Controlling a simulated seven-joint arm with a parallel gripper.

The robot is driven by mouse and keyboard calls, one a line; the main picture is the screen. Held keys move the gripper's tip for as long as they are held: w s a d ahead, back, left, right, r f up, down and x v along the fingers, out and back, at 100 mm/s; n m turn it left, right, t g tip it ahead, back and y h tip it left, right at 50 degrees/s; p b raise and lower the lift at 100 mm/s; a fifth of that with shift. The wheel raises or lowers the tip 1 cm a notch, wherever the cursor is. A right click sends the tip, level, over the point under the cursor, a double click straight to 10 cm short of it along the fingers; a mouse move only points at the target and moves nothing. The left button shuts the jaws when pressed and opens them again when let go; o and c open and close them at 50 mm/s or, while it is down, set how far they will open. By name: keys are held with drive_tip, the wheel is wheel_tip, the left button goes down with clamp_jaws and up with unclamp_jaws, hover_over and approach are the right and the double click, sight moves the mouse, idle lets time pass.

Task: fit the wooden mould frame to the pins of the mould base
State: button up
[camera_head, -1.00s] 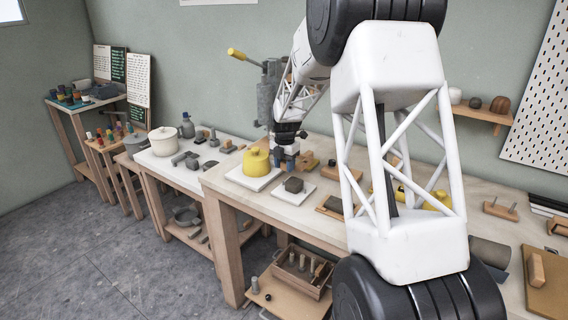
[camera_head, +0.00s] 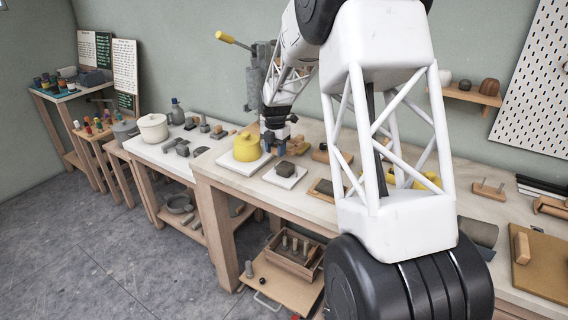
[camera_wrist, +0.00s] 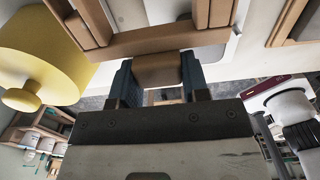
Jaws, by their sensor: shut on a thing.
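My gripper (camera_head: 274,147) is low over the long bench, just right of a yellow lidded pot. In the wrist view my gripper (camera_wrist: 155,78) has its two blue fingers shut on a brown block-like grip on the near side of the wooden mould frame (camera_wrist: 150,42). The frame's bars lie at the top of that view, over a pale surface. Dark upright pieces show by the frame's right part; I cannot tell whether they are pins.
The yellow pot (camera_head: 246,147) stands close on the left, also in the wrist view (camera_wrist: 45,60). A dark block (camera_head: 285,169) on a white slab is in front. Another wooden frame (camera_wrist: 292,22) lies to the right. A two-pegged wooden block (camera_head: 488,189) stands far right.

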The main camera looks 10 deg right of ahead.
drive_tip(key=shift+s+a, duration=0.35)
drive_tip(key=shift+s, duration=1.15)
drive_tip(key=shift+s+a, duration=0.35)
drive_tip(key=shift+s, duration=1.1)
drive_tip(key=shift+s+a, duration=0.35)
drive_tip(key=shift+s, duration=1.15)
drive_tip(key=shift+f, duration=2.75)
drive_tip(key=o, duration=1)
drive_tip(key=shift+o, duration=0.2)
drive_tip(key=shift+r, duration=0.1)
